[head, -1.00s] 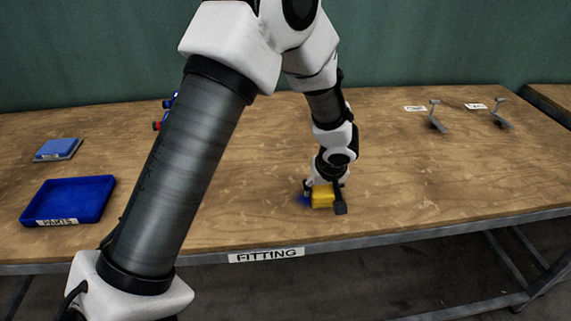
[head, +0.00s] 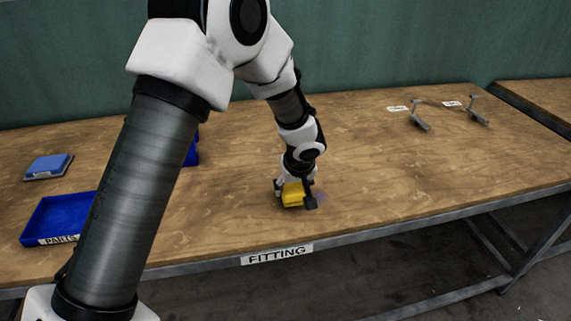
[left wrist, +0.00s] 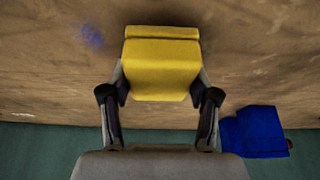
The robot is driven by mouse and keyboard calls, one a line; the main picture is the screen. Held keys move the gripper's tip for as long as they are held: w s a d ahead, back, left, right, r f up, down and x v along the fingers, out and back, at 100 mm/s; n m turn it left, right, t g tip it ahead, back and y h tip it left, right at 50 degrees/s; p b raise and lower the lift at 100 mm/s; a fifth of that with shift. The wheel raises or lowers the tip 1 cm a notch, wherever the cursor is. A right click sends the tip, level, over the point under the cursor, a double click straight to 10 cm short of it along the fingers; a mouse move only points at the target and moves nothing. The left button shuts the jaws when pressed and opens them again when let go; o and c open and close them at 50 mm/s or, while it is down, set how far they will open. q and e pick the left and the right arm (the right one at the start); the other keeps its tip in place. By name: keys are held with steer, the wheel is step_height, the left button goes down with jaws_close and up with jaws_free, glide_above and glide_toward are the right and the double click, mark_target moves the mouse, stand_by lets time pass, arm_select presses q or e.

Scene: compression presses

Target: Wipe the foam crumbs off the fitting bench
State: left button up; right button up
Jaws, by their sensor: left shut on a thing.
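My left gripper (head: 296,192) is shut on a yellow sponge-like block (head: 292,195), held low at the surface of the fitting bench (head: 400,180), near its front edge. In the left wrist view the block (left wrist: 162,65) sits between the two fingers of the gripper (left wrist: 160,95). A faint, blurred blue patch (head: 321,196) lies on the bench just right of the block; it also shows in the left wrist view (left wrist: 93,36), apart from the block. Single crumbs are too small to tell. My right gripper is not in view.
A blue PARTS tray (head: 58,216) and a blue block on a grey plate (head: 48,166) stand at left. Grey metal brackets (head: 419,118) stand at back right. A blue item (left wrist: 255,130) is partly behind my arm in the head view. The bench's right middle is clear.

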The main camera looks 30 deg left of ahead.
mark_target(296, 185)
arm_select(q)
steer(key=r, duration=0.1)
steer(key=r+p, duration=0.1)
steer(key=r, duration=0.1)
steer(key=shift+w+d+r+p, duration=0.2)
steer(key=shift+d+p, duration=0.1)
steer(key=shift+p, duration=0.1)
step_height(296, 185, up, 2)
steer(key=shift+s+a+r+p, duration=0.1)
steer(key=shift+a+p, duration=0.05)
steer(key=shift+p, duration=0.75)
steer(key=shift+r+p, duration=0.35)
steer(key=shift+r, duration=0.2)
